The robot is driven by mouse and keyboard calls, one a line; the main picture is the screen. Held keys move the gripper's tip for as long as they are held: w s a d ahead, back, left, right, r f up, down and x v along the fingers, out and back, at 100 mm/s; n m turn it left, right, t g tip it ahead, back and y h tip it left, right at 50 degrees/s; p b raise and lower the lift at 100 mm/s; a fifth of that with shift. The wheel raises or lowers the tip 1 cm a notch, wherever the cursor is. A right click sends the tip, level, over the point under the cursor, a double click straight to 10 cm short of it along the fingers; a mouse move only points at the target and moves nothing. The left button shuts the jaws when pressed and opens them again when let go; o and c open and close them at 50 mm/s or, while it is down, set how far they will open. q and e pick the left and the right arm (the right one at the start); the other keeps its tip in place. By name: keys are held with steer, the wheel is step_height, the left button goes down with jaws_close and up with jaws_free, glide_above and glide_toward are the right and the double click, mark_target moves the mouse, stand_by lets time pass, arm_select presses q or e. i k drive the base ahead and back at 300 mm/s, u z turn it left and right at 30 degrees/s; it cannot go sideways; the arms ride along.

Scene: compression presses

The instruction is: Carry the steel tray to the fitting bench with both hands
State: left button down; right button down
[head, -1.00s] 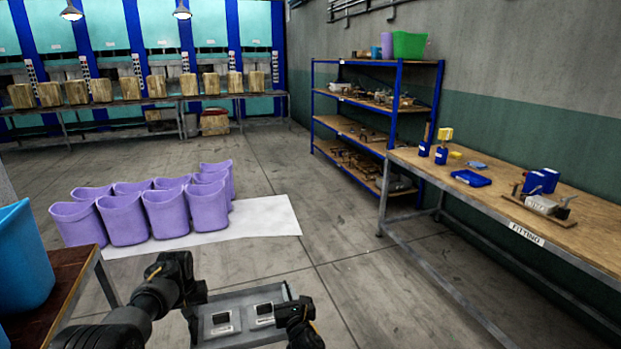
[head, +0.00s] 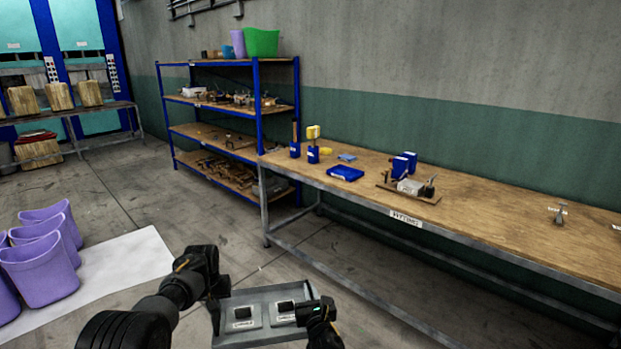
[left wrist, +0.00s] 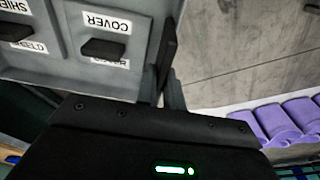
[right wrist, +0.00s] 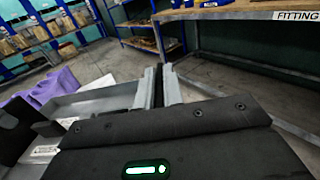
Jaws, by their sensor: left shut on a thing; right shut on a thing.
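The grey steel tray (head: 262,297) is held in front of me above the floor, its far wall toward the bench. Two grey plates with black knobs and white labels lie in it; the left wrist view shows the label COVER (left wrist: 106,22) on one. My left gripper (head: 218,292) is shut on the tray's left wall. My right gripper (head: 316,312) is shut on its right wall; in the right wrist view the fingers pinch the wall (right wrist: 100,103). The wooden-topped fitting bench (head: 470,217), labelled FITTING, stands ahead to the right, apart from the tray.
On the bench are a blue tray (head: 346,174), a fixture on a board (head: 410,188), blue holders (head: 313,154) and a small metal tool (head: 558,214). A blue-framed shelf (head: 256,105) stands behind its left end. Purple bins (head: 45,262) stand on a white sheet at left. Bare floor lies between.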

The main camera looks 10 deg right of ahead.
mark_target(507, 225)
steer(key=z, duration=0.6)
steer(key=i, duration=0.55)
steer(key=z, duration=1)
steer(key=i, duration=0.5)
steer(key=z, duration=0.2)
